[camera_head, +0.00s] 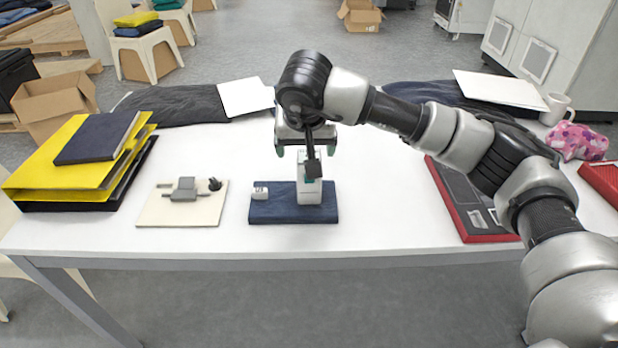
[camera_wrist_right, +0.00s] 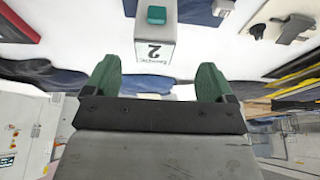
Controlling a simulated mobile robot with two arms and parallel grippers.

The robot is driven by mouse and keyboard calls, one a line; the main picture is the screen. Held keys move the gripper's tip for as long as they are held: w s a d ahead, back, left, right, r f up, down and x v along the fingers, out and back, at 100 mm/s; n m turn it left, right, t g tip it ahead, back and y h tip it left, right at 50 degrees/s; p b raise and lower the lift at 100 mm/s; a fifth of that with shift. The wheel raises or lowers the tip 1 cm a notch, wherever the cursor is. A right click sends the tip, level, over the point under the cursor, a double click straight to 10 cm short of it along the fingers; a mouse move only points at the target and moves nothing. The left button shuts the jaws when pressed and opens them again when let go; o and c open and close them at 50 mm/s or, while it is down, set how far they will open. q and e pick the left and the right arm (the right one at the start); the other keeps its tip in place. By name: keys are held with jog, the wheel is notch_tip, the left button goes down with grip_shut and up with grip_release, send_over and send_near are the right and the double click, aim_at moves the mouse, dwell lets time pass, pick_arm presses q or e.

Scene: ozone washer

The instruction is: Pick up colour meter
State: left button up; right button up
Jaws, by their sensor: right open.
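The colour meter, a white upright device (camera_head: 310,188), stands at the right part of a folded dark blue cloth (camera_head: 275,212) near the table's front edge. In the right wrist view the meter (camera_wrist_right: 155,42) shows a green button and a "2" on its end. My right gripper (camera_head: 305,150) is open and empty, just above and behind the meter. In the wrist view its green fingers (camera_wrist_right: 157,78) are spread wider than the meter, which lies beyond the tips and between them. The arm hides part of the meter's top. My left gripper is not in view.
A beige board (camera_head: 155,212) with a grey device is further left, beside yellow binders (camera_head: 45,170). A red-edged tray (camera_head: 445,195) lies to the right. White table is clear between them.

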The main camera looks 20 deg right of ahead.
aim_at(306, 154)
jog(key=x, duration=0.3)
jog(key=shift+f, duration=0.15)
jog(key=x, duration=0.5)
jog(key=shift+w+d, duration=0.15)
jog(key=shift+d, duration=0.2)
jog(key=c, duration=1.1)
jog(key=shift+c, duration=0.9)
jog(key=shift+r, duration=0.25)
